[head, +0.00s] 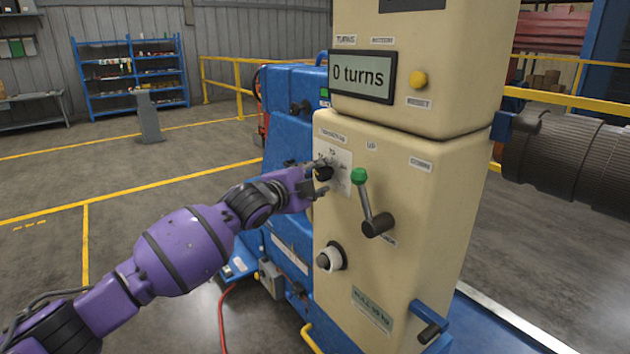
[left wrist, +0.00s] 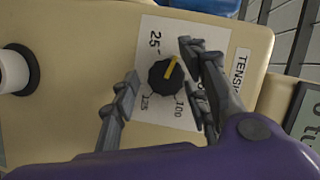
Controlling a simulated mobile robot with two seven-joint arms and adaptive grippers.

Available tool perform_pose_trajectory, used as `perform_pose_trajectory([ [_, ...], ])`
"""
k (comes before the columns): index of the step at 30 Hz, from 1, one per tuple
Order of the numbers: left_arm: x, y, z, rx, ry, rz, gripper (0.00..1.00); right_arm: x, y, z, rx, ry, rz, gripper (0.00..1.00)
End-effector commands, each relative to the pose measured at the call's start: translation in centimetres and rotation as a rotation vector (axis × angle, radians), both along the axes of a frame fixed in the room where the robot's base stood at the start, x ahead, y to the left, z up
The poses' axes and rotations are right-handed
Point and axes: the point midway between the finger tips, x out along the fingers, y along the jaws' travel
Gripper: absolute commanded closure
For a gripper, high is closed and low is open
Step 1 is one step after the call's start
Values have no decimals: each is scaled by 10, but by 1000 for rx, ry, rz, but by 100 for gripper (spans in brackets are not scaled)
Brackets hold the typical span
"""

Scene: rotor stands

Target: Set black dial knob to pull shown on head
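The black dial knob (head: 323,173) sits on a white scale plate on the front of the beige head (head: 430,230). In the left wrist view the knob (left wrist: 160,78) has a yellow pointer directed up and slightly right, just clockwise of the 25 mark. Marks 100 and 125 show below the knob; the marks at right are hidden by a finger. My left gripper (left wrist: 158,62) is open, its fingers on either side of the knob with a gap at the left. Contact at the right finger is unclear. A green-grey label (head: 373,308) low on the head appears to read PULL 50 N. My right gripper is out of view.
A green-knobbed lever (head: 364,192) stands just right of the dial. A white and dark round knob (head: 331,258) lies below. The display (head: 362,77) reads 0 turns, beside a yellow button (head: 418,80). A blue machine body (head: 290,110) stands behind the head.

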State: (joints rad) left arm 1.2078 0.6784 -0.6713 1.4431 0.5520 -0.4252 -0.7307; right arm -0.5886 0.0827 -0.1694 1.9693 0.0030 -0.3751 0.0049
Motion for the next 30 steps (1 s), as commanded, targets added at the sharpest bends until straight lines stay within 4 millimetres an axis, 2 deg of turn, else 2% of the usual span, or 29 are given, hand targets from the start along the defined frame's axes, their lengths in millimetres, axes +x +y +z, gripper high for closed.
perform_pose_trajectory([
  [5,-13,10,2,0,-1,1,58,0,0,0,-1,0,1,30],
  [18,-85,56,13,2,1,1,58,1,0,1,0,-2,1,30],
  [24,-98,64,16,1,2,0,58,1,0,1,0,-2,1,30],
  [30,-100,64,16,0,2,0,58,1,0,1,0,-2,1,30],
])
